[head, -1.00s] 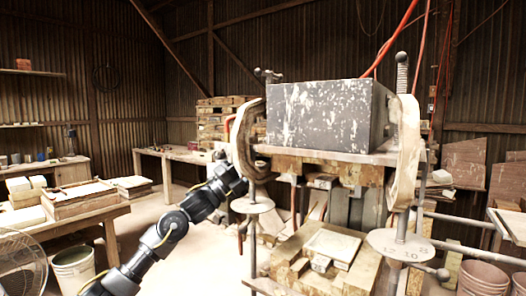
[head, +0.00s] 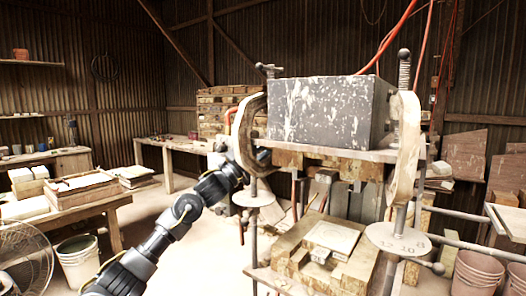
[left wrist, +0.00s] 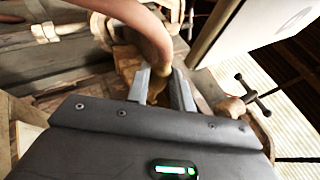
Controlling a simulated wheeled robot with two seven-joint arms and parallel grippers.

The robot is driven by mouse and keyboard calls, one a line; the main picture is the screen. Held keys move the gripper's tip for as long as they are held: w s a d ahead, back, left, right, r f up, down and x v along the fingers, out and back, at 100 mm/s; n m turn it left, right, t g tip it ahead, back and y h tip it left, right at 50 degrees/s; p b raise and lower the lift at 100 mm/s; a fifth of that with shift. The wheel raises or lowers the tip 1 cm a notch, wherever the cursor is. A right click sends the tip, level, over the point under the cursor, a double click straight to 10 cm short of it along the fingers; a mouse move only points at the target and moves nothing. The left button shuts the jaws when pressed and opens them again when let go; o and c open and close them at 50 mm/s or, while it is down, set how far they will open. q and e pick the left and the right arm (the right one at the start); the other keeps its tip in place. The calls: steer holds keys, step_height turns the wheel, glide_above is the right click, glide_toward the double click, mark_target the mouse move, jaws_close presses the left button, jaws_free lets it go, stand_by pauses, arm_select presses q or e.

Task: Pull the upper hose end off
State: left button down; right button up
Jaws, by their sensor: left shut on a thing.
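The hose (left wrist: 140,25) is a thick reddish-brown tube in the left wrist view. It curves from the upper left down to a brassy end piece (left wrist: 158,88) between the fingers of my left gripper (left wrist: 162,90). The gripper is shut on this hose end. How the end piece sits on its fitting is hidden by the fingers and gripper body. In the head view my left gripper (head: 236,160) is at the left side of the press (head: 330,112), partly hidden by its frame. A short orange hose piece (head: 228,118) shows just above. My right gripper is not in view.
The curved press frame (head: 246,135) is close to the arm. A worktable (head: 75,210) stands at left, with open floor between.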

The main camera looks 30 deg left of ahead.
arm_select(q)
steer(key=shift+w+a+b, duration=0.15)
steer(key=shift+a+b, duration=0.05)
steer(key=shift+a, duration=0.7)
steer(key=shift+w+a+b, duration=0.1)
steer(key=shift+a+b, duration=0.05)
steer(key=shift+a, duration=0.7)
steer(key=c, duration=1.6)
jaws_free()
steer(key=shift+r, duration=0.1)
steer(key=o, duration=0.4)
steer(key=shift+a, duration=0.15)
steer(key=shift+d, duration=0.2)
steer(key=s+a+f+b, duration=0.1)
steer(key=s+a+b, duration=0.6)
steer(key=s, duration=0.5)
steer(key=shift+a+f, duration=0.4)
steer(key=shift+a, duration=0.3)
